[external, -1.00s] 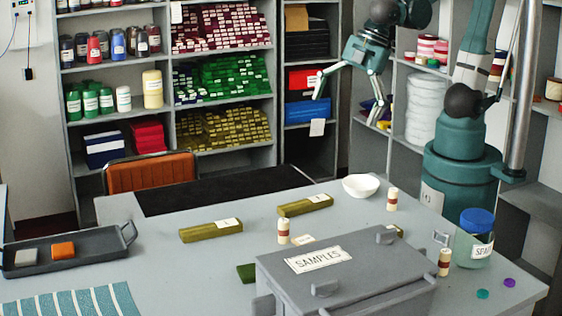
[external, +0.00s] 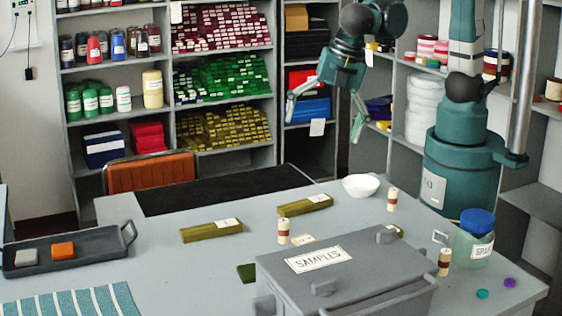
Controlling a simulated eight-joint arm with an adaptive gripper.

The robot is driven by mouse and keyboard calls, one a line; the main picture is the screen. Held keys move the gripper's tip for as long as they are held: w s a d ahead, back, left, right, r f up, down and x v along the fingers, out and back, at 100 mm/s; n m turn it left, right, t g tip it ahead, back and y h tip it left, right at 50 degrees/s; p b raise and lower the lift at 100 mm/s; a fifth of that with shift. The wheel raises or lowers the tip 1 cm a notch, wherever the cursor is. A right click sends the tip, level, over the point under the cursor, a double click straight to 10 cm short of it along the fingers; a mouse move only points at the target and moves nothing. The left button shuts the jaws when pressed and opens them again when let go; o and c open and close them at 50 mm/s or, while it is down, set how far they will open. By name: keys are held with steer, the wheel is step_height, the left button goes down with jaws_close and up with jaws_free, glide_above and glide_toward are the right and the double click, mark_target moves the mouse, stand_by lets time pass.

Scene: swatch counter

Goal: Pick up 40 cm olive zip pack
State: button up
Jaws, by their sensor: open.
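Two long olive packs with white labels lie flat on the grey table: one at the left (external: 212,231), one further back to its right (external: 305,204). The label print is too small to read, so I cannot tell which is 40 cm. A dark green piece (external: 246,272) shows at the box's left side, partly hidden. My gripper (external: 323,132) is open and empty, its fingers spread downward, high above the table's back part and apart from every pack.
The grey samples box (external: 375,262) stands at the front. Cream spools with brown bands (external: 283,231), a white bowl (external: 362,186) and a blue-lidded jar (external: 474,245) stand around it. A dark tray (external: 100,250) is at the left. The table's middle left is clear.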

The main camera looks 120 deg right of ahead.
mark_target(306, 202)
steer(key=w+a+f+n+g+h+p, duration=0.1)
steer(key=w+a+f+n+h+p, duration=0.1)
steer(key=w+a+f+n+p, duration=0.3)
steer(key=w+a+f+n, duration=0.1)
steer(key=w+a+f, duration=0.1)
steer(key=a+f, duration=0.1)
steer(key=shift+a+g, duration=0.4)
steer(key=shift+f, duration=0.15)
stand_by(0.3)
steer(key=shift+x, duration=1.2)
steer(key=shift+f+p, duration=0.1)
steer(key=shift+p, duration=0.2)
steer(key=shift+p+x, duration=0.4)
steer(key=shift+x, duration=2.1)
steer(key=shift+a, duration=0.1)
steer(key=c, duration=0.7)
